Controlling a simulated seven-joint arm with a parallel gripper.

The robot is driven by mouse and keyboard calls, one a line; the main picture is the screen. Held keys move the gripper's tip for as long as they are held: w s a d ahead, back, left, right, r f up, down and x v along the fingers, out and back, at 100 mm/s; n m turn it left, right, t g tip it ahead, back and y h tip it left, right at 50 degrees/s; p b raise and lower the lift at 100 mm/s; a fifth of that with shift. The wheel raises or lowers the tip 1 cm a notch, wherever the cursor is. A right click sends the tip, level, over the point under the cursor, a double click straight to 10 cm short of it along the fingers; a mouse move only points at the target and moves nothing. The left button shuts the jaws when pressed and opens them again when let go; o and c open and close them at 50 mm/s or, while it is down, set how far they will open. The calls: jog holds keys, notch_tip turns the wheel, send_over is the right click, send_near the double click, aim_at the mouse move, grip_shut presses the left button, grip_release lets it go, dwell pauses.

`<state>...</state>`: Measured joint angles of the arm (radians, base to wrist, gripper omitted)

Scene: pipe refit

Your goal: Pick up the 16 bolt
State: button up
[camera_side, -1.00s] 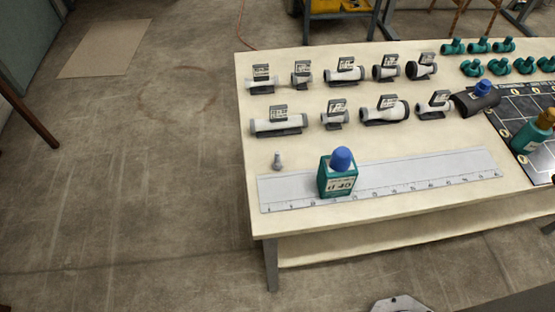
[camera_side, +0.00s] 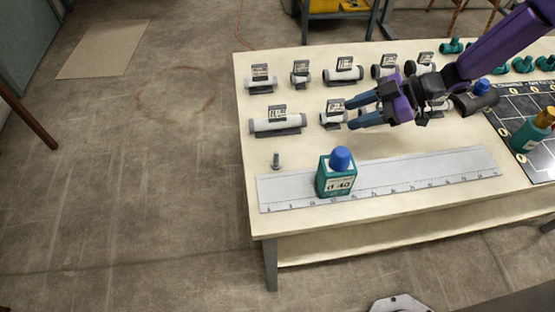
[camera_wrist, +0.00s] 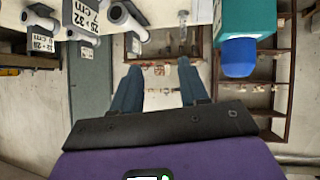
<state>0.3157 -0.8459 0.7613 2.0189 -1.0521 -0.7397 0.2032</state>
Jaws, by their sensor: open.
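A small grey bolt (camera_side: 276,160) stands upright on the table's left part, just behind the long ruler, in the side view. No number on it is readable. A small grey shape that looks like the bolt (camera_wrist: 182,22) shows at the top of the wrist view, beyond the fingertips. My gripper (camera_side: 351,113) is open and empty, to the right of the bolt and above the table, with its blue fingers pointing left. Its two fingers (camera_wrist: 159,66) also show apart in the wrist view.
The ruler (camera_side: 420,172) lies along the front edge, with a green bottle with blue cap (camera_side: 337,178) on it. Labelled pipe pieces (camera_side: 278,124) stand in rows behind the bolt. A dark board (camera_side: 515,105) lies at right. The table around the bolt is clear.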

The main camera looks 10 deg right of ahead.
jog(key=a+f+g+y, duration=0.1)
jog(key=a+f, duration=0.1)
jog(key=a, duration=0.1)
jog(key=s+a+f+g+y, duration=0.1)
jog(key=a+f, duration=0.2)
jog(key=a, duration=0.1)
jog(key=a+f+n, duration=0.1)
jog(key=a+f, duration=0.1)
jog(key=a, duration=0.2)
jog(key=shift+s+a+f+g+y, duration=0.15)
jog(key=shift+f+g+y, duration=0.05)
jog(key=shift+g+y, duration=0.2)
send_over(282, 166)
jog(key=shift+w+f, duration=0.2)
jog(key=shift+f, duration=0.9)
grip_shut()
